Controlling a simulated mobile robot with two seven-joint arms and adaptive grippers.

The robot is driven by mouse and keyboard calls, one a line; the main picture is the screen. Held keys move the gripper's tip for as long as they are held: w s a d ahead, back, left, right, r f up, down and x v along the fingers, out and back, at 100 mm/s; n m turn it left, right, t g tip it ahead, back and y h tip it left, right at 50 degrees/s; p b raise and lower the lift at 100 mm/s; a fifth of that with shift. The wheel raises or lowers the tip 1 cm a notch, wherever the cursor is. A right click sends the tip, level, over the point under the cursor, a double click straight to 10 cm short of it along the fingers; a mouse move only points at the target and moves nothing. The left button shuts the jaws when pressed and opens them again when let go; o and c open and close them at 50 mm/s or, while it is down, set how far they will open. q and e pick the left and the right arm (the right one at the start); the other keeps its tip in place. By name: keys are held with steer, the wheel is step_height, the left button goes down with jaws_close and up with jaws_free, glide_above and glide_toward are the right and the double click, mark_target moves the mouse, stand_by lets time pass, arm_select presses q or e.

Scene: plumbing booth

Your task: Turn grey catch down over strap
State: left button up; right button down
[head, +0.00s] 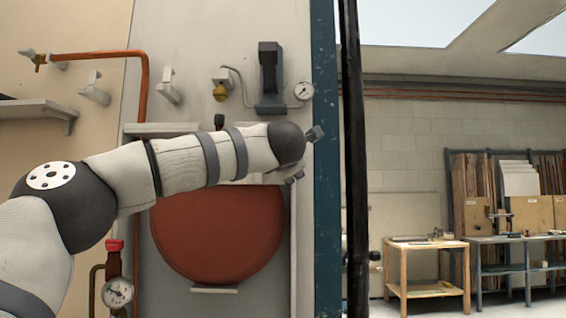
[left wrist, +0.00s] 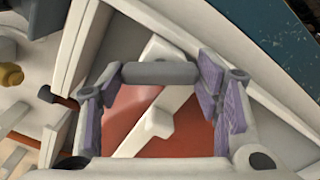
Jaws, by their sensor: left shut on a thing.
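My left gripper (left wrist: 158,82) shows in the left wrist view with its purple-padded fingers apart, one at each end of a grey bar, the grey catch (left wrist: 160,73). It is shut on this catch, which lies crosswise between the fingertips. A pale strap (left wrist: 146,124) runs diagonally behind the catch, across the red round vessel (left wrist: 192,128). The vessel also shows in the head view (head: 215,235), below my left arm. There my left gripper (head: 302,158) is at the vessel's upper right, mostly hidden behind my wrist. The catch cannot be made out there. My right gripper is not in view.
A blue post (head: 326,220) stands just right of my gripper. Above are a dark grey bracket (head: 269,75), a gauge (head: 303,91) and a copper pipe (head: 143,85). A red-handled valve (head: 114,246) is at lower left. Workbenches (head: 425,250) stand far right.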

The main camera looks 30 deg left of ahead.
arm_select(q)
steer(key=m, duration=0.6)
steer(key=shift+m, duration=0.4)
stand_by(0.4)
steer(key=o, duration=1.2)
steer(key=shift+c, duration=0.2)
steer(key=v, duration=1.2)
